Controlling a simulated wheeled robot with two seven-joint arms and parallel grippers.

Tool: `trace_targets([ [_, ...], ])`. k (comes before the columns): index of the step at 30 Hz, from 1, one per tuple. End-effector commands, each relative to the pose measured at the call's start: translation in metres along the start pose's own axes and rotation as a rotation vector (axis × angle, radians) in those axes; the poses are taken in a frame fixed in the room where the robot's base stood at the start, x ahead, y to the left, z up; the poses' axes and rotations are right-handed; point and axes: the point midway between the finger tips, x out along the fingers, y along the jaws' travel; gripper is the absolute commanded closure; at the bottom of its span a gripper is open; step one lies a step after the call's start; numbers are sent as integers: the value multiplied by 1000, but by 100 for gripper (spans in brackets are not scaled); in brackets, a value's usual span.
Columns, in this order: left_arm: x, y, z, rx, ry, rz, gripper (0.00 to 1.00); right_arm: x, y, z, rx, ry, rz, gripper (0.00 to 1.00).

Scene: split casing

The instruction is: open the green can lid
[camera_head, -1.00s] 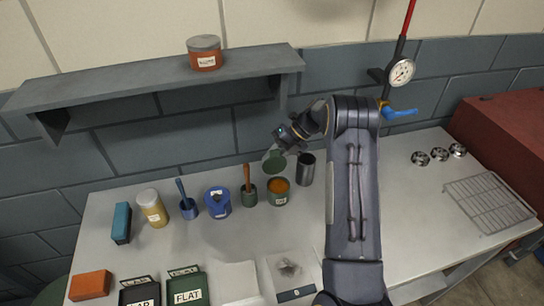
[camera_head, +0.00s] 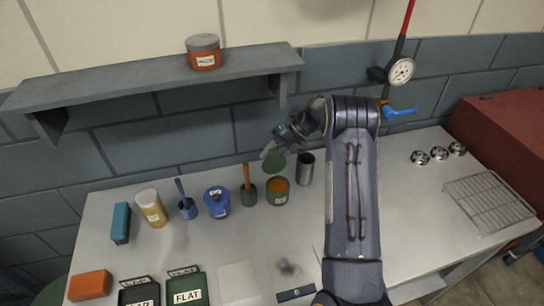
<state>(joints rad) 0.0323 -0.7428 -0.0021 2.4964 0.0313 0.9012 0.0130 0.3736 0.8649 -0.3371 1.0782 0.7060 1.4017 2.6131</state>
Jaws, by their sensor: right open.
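The green can (camera_head: 277,195) stands on the table with its top open and orange contents showing. A green disc-shaped lid (camera_head: 274,163) is tilted up behind and above the can's rim. My right gripper (camera_head: 268,153) is at the lid's upper edge, with its jaws open. I cannot tell whether the fingers touch the lid or whether the lid joins the can. My left gripper is not in view.
A dark metal cup (camera_head: 305,170) stands just right of the can. A green pot with a brown handle (camera_head: 248,192) and a blue can (camera_head: 217,202) stand to its left. A shelf (camera_head: 160,78) hangs behind. A wire rack (camera_head: 488,203) lies at right.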

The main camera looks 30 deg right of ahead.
Motion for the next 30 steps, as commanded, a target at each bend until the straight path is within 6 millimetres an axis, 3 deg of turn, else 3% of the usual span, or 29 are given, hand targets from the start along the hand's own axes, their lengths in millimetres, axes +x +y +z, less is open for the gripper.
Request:
trace_targets([
  [13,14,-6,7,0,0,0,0,-66,-1,1,-1,-3,-1,60],
  [30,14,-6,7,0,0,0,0,-73,0,0,0,-1,-1,60],
])
